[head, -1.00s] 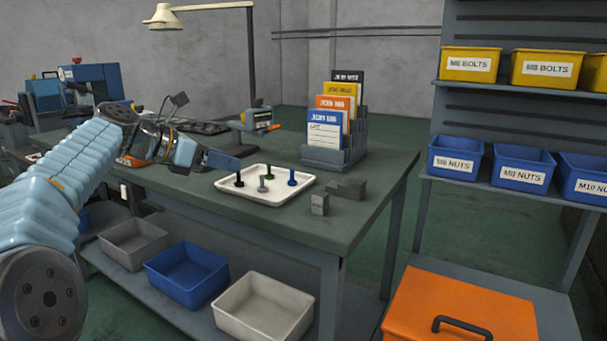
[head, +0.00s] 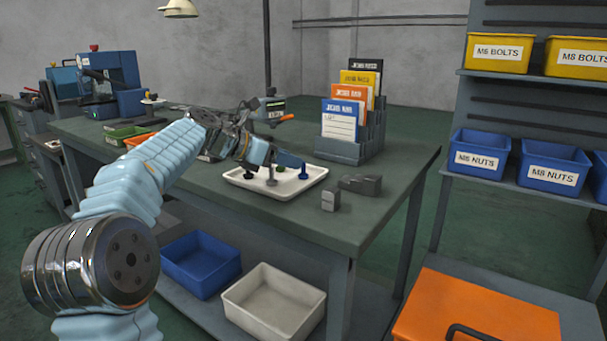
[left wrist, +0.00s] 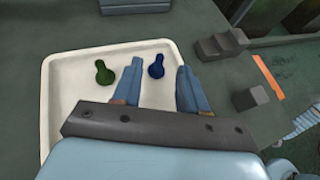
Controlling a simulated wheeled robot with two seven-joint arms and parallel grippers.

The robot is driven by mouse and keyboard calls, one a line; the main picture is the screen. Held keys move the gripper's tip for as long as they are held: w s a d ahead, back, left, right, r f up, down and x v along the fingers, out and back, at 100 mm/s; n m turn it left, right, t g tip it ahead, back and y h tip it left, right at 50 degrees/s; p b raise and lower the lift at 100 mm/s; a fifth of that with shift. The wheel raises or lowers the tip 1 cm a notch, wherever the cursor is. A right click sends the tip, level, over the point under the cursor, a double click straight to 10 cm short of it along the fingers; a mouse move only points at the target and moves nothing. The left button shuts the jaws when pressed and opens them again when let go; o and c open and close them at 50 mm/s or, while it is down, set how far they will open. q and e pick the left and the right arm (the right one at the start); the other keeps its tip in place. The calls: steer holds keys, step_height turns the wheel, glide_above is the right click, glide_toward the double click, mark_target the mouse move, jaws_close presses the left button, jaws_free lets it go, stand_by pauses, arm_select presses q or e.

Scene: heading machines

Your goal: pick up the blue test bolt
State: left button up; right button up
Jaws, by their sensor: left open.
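The blue test bolt (head: 304,172) stands head down near the right side of the white tray (head: 312,186) on the workbench. In the left wrist view the blue bolt (left wrist: 157,66) lies ahead of and between the two fingertips of my left gripper (left wrist: 160,68), with a gap on each side. My left gripper (head: 288,160) is open and empty over the tray. A green bolt (left wrist: 105,72) stands to the left of the fingers. A grey bolt (head: 271,177) and a black bolt (head: 248,172) show in the head view. My right gripper is out of view.
Grey metal blocks (head: 360,184) sit just right of the tray. A card rack (head: 345,150) stands behind it. A lamp post (head: 266,50) rises at the back. The bench's front right corner is clear.

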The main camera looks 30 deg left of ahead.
mark_target(303, 170)
arm_select(q)
steer(key=x, duration=0.3)
steer(key=shift+w+f, duration=0.1)
jaws_close()
